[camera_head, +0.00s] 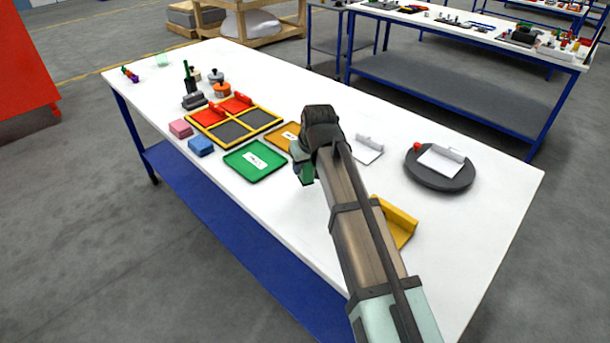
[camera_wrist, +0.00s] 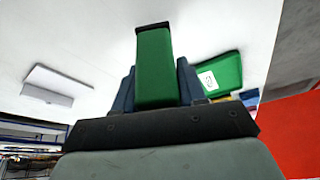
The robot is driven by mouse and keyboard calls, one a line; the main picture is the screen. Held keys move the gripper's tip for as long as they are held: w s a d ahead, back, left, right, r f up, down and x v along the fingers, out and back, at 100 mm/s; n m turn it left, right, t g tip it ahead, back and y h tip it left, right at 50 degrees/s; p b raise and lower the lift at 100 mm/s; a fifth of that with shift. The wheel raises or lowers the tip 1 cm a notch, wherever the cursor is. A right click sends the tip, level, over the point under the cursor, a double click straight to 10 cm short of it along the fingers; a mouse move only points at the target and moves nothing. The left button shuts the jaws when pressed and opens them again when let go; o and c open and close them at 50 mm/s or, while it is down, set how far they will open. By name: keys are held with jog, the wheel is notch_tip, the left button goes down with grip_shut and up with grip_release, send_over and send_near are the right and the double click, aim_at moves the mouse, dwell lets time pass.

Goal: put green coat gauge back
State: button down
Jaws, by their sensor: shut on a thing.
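My gripper (camera_head: 304,172) is shut on the green coat gauge, a green block with a dark end cap, and holds it above the white table. The gauge (camera_wrist: 154,65) stands between the two fingers in the wrist view. In the head view only a small green part of the gauge (camera_head: 306,177) shows below my wrist. A green tray (camera_head: 268,172) with a white label lies flat on the table, left of my gripper. The tray also shows in the wrist view (camera_wrist: 228,72), to the right of the gauge. My arm hides part of the table.
An orange tray (camera_head: 279,139) lies behind the green tray, partly hidden by my wrist. A yellow-framed tray (camera_head: 202,128) with red and grey sections stands farther left, near pink (camera_head: 181,128) and blue (camera_head: 201,147) blocks. White bracket (camera_head: 367,151), dark turntable (camera_head: 440,181) and yellow bracket (camera_head: 401,222) are rightward.

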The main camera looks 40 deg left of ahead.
aim_at(305, 175)
jog(key=shift+f, duration=2)
jog(key=shift+f, duration=0.15)
jog(key=c, duration=0.6)
grip_release()
jog(key=shift+c, duration=0.2)
jog(key=v, duration=1.2)
jog(key=shift+s, duration=0.1)
